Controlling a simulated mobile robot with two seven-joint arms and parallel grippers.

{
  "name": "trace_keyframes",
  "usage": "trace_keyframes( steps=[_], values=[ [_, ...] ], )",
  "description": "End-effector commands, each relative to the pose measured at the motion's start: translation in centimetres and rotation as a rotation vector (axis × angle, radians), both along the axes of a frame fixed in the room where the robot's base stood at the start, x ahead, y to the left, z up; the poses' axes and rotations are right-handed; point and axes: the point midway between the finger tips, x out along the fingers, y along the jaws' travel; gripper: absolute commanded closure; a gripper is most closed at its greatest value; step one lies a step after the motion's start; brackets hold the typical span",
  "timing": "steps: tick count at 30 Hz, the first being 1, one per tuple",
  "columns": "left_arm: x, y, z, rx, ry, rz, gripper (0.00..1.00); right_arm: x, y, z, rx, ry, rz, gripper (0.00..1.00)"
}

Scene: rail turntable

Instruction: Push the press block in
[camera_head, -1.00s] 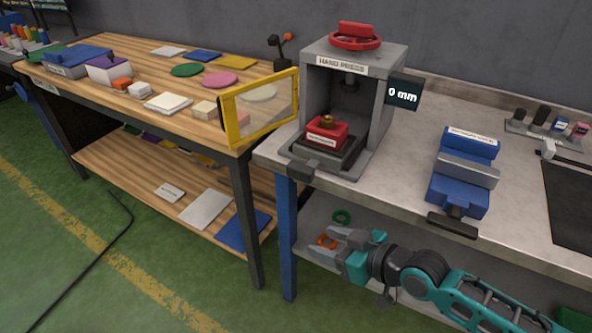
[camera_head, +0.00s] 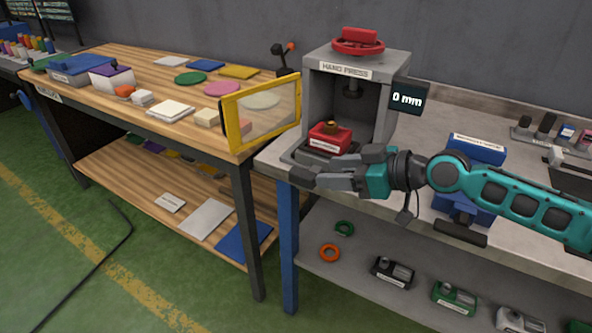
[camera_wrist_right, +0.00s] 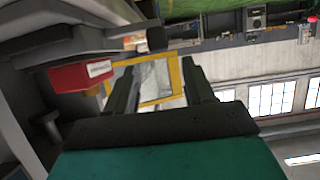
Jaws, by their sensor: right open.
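The press block, a red block (camera_head: 328,137) with a white label and a brass-coloured knob on top, sits on the dark slide tray (camera_head: 304,153) at the front of the grey hand press (camera_head: 398,69). My right gripper (camera_head: 326,170) is open and empty, just in front of the press, its fingers pointing left. It partly hides the tray and its front handle (camera_head: 302,176). In the right wrist view the red block (camera_wrist_right: 82,76) is left of the two spread fingers (camera_wrist_right: 158,75), not between them. Contact with the tray cannot be told. My left gripper is out of view.
A yellow-framed clear panel (camera_head: 233,122) stands left of the press. A display (camera_head: 407,97) reading 0 mm is on the press's right side. A blue vise (camera_head: 477,149) is behind my right arm. Rings and small devices lie on the lower shelf (camera_head: 345,292).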

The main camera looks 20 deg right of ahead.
Motion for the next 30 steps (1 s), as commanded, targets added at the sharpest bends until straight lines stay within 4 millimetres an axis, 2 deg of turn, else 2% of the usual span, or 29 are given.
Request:
trace_keyframes(
  steps=[9, 16, 21, 30],
  values=[
    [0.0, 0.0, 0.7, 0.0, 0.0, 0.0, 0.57, 3.7, 3.2, -1.9, 0.003, 0.0, 0.0, 0.47],
    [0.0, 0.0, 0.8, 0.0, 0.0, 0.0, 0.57, 6.0, 5.0, -3.2, 0.002, 0.0, -0.002, 0.47],
    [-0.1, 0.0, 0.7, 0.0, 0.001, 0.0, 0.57, 6.8, 5.7, -3.7, -0.001, 0.001, -0.001, 0.47],
    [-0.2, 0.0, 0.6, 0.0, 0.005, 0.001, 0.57, 6.9, 5.8, -3.8, -0.001, 0.0, 0.0, 0.47]
  ],
)
